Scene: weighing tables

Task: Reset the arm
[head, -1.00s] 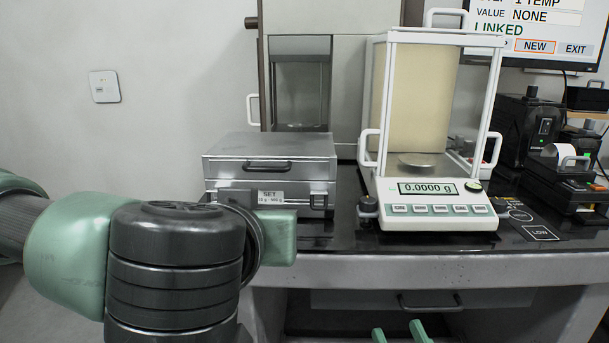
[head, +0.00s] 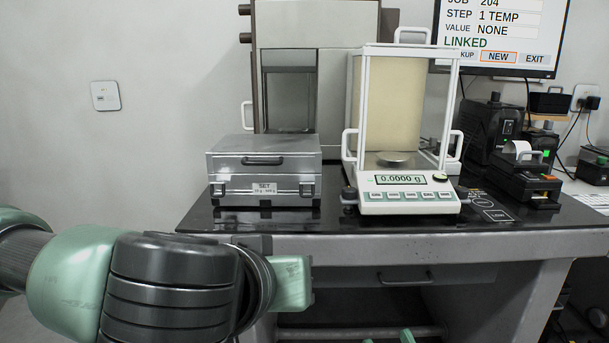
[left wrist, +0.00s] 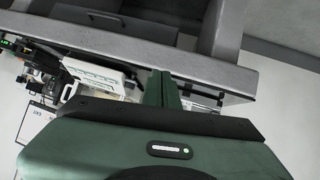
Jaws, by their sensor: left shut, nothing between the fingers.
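My left arm (head: 170,285) reaches in from the lower left of the head view, in front of the table's left part. My left gripper (left wrist: 164,74) shows in the left wrist view with its two green fingers together and nothing between them. Its fingers point toward the table's front edge, with the balance off to one side. In the head view I cannot make out its fingertips. Two green fingertips, which appear to be my right gripper (head: 388,339), just show at the bottom edge of the head view with a gap between them.
The black-topped table (head: 330,218) carries a closed metal case (head: 262,160), a glass-sided balance (head: 410,205) reading 0.0000 g and a small printer (head: 528,180). A monitor (head: 500,30) hangs behind. A drawer (head: 370,276) lies under the table edge.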

